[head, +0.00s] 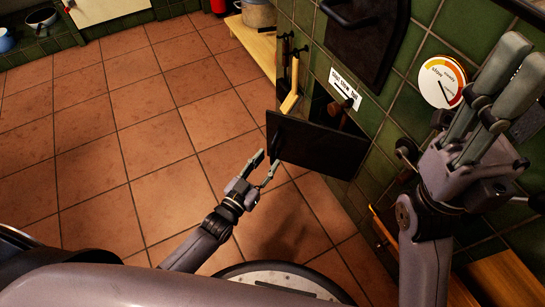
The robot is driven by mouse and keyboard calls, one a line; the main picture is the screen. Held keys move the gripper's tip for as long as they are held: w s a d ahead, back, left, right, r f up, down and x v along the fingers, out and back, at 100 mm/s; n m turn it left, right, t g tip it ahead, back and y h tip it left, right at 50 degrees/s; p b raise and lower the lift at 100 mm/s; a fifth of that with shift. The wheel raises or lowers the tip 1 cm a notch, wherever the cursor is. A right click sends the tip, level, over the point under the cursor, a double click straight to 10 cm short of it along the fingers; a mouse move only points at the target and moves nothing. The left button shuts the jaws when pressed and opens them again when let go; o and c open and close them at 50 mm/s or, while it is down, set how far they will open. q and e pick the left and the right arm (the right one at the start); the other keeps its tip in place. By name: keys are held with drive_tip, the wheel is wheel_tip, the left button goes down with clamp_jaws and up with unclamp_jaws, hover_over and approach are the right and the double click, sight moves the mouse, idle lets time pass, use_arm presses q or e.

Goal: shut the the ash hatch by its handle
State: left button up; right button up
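The ash hatch is a dark flat door (322,145) that stands open, swung out from the green tiled wall. A dark handle (277,142) shows near its left end. My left gripper (269,159) is just below and left of this handle, with its fingers apart and nothing seen between them. I cannot tell whether a fingertip touches the handle or door. The dark opening (318,108) behind the door is partly hidden by it. My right gripper (522,55) is raised at the right, close to the camera; its finger gap is unclear from this angle.
A round dial (442,82) and a white sign (345,89) are on the green wall. A larger dark door (365,38) is above the hatch. Tools (292,75) hang left of it. A pot (258,13) stands farther back. The tiled floor (130,130) at left is clear.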

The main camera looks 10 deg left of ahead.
sight(271, 156)
use_arm(q)
drive_tip(key=shift+b+x, duration=0.5)
drive_tip(key=shift+x, duration=1.4)
drive_tip(key=shift+c, duration=0.4)
clamp_jaws()
